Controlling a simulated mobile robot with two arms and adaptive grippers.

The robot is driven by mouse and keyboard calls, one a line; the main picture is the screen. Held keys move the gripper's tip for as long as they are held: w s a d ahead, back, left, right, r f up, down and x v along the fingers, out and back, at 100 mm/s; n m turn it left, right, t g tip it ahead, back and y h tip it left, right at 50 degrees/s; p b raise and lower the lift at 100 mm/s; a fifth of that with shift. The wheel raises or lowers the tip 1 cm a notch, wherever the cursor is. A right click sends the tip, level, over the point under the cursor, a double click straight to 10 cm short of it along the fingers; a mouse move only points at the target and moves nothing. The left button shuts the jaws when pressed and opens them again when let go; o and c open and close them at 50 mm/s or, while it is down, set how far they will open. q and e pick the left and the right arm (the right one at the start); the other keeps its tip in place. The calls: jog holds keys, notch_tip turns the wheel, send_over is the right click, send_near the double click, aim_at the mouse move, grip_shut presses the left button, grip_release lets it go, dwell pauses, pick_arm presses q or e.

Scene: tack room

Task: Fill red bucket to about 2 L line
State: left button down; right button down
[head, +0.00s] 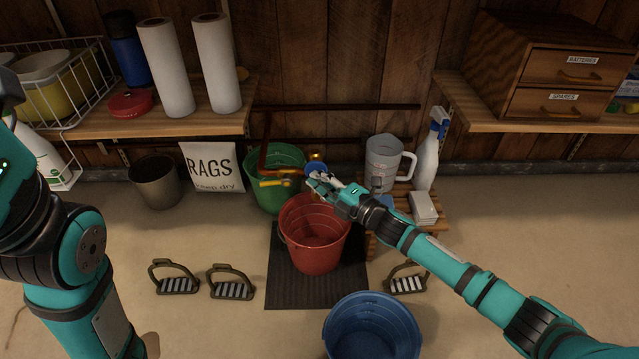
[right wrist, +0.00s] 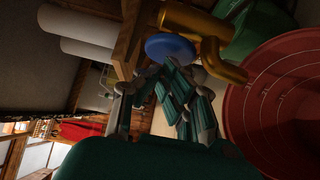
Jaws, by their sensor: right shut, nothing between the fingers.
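The red bucket (head: 315,262) stands upright on a dark mat (head: 287,287) below the wall taps. Graduation lines show on the inner wall of the bucket in the right wrist view (right wrist: 275,105). A brass tap with a blue handle (head: 315,168) is above the bucket's back rim; its blue handle also shows in the right wrist view (right wrist: 170,47), beside the brass spout (right wrist: 222,62). My right gripper (head: 318,184) is shut and empty, close to the blue handle; I cannot tell whether it touches. I see no clear water stream or level. My left arm shows at the left, its gripper out of view.
A green bucket (head: 262,165) stands behind left, near a yellow-handled tap part (head: 277,181). A blue bucket (head: 371,335) is in front. Stirrups lie on the floor.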

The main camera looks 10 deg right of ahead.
jog(key=shift+w+d, duration=0.25)
jog(key=shift+w, duration=0.75)
jog(key=shift+w+d+r, duration=0.15)
jog(key=shift+d, duration=0.05)
dwell(2.0)
jog(key=shift+a, duration=0.2)
dwell(4.6)
